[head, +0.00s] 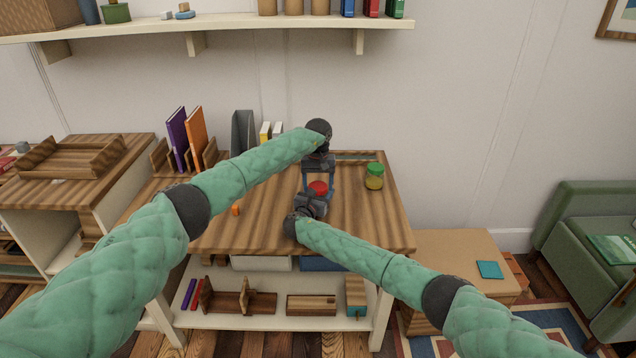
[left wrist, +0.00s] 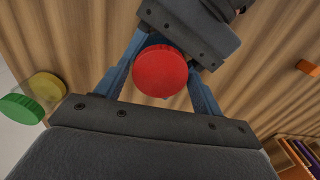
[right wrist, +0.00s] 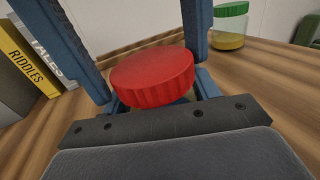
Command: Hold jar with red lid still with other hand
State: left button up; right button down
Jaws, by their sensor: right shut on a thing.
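The jar with the red lid (head: 318,188) stands upright on the plank tabletop; its body is mostly hidden by my grippers. My right gripper (head: 314,198) is shut on the jar from the front, below the lid. In the right wrist view the red lid (right wrist: 152,78) sits just above its fingers. My left gripper (head: 318,180) points down from above, its blue fingers apart on either side of the lid. In the left wrist view the red lid (left wrist: 160,71) lies between those fingers with gaps showing.
A jar with a green lid (head: 375,178) stands to the right on the tabletop (head: 365,225). A small orange object (head: 236,209) lies at the left. Books and a grey file holder (head: 243,132) stand at the back left. A wall shelf (head: 230,25) hangs above.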

pick_arm(q)
jog(key=c, duration=0.7)
jog(key=shift+n, duration=1.7)
jog(key=shift+c, duration=0.2)
jog(key=o, duration=1.1)
jog(key=shift+a, duration=0.1)
